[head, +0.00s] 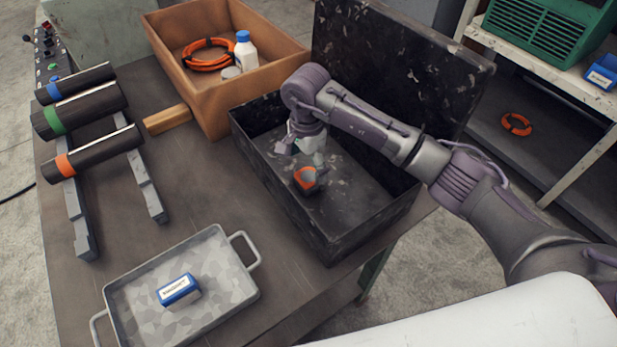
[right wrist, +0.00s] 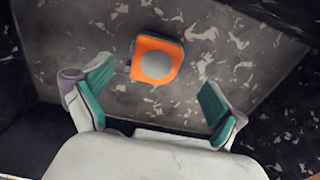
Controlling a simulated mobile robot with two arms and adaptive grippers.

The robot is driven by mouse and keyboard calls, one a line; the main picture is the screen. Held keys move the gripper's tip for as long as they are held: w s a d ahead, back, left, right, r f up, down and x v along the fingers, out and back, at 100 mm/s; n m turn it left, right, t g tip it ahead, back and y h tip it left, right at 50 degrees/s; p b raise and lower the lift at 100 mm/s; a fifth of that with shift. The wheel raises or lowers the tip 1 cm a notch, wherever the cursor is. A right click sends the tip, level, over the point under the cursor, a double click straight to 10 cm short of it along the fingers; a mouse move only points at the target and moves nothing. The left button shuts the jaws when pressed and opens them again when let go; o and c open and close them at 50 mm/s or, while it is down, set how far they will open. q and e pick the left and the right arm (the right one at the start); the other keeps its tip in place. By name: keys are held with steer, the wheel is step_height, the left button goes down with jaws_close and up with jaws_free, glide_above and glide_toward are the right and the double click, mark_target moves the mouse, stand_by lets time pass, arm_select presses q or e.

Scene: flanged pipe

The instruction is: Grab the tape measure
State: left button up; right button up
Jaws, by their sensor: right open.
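The tape measure (head: 306,179) is orange with a grey round face and lies on the floor of the open black metal box (head: 290,205). In the right wrist view the tape measure (right wrist: 156,60) lies ahead of the fingertips, centred between them. My right gripper (head: 308,150) reaches down into the box, just above and behind the tape measure. In the right wrist view its teal-padded fingers (right wrist: 155,95) are spread apart with nothing between them. My left gripper is out of view.
The box's raised lid (head: 400,70) stands behind my arm. A wooden crate (head: 207,100) holds an orange cable coil (head: 208,55) and a white bottle (head: 246,52). A grey tray (head: 215,318) with a blue and white box (head: 178,290) sits in front. Dark pipes (head: 90,110) rest at left.

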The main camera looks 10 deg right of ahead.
mark_target(309, 176)
steer(key=f, duration=0.1)
steer(key=f+p, duration=0.1)
steer(key=f, duration=0.1)
steer(key=shift+s+d+f, duration=0.15)
steer(key=shift+s+f, duration=0.15)
steer(key=shift+s, duration=0.05)
steer(key=shift+w+f, duration=0.1)
steer(key=shift+f, duration=0.35)
steer(key=c, duration=1.4)
steer(key=shift+r, duration=0.1)
steer(key=shift+c, duration=0.2)
